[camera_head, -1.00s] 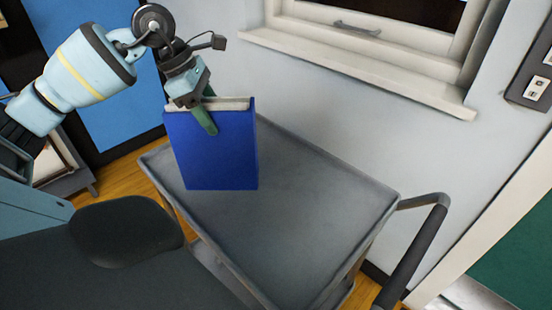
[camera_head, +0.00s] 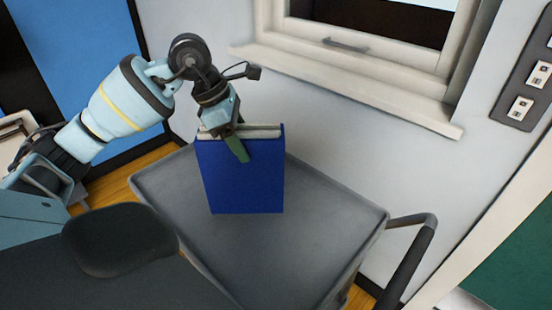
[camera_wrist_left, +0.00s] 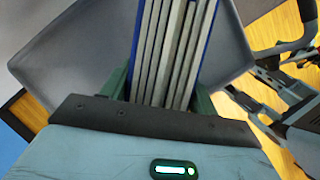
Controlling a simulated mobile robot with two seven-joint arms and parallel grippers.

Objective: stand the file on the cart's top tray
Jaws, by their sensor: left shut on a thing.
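The file is a blue binder (camera_head: 240,180) with pale pages showing at its top edge. It is upright over the grey top tray (camera_head: 310,235) of the cart, near the tray's back left part. Whether its bottom touches the tray I cannot tell. My left gripper (camera_head: 237,142) is shut on the file's top edge from above, with one green finger on its front face. In the left wrist view the file (camera_wrist_left: 178,50) sits between the two green fingers, with the tray (camera_wrist_left: 85,50) beyond it. My right gripper is not in view.
The cart's handle (camera_head: 408,265) sticks out at the right. A wall with a window sill (camera_head: 350,90) runs behind the cart. A switch panel (camera_head: 525,85) is on the wall at the right. The tray's front and right areas are clear.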

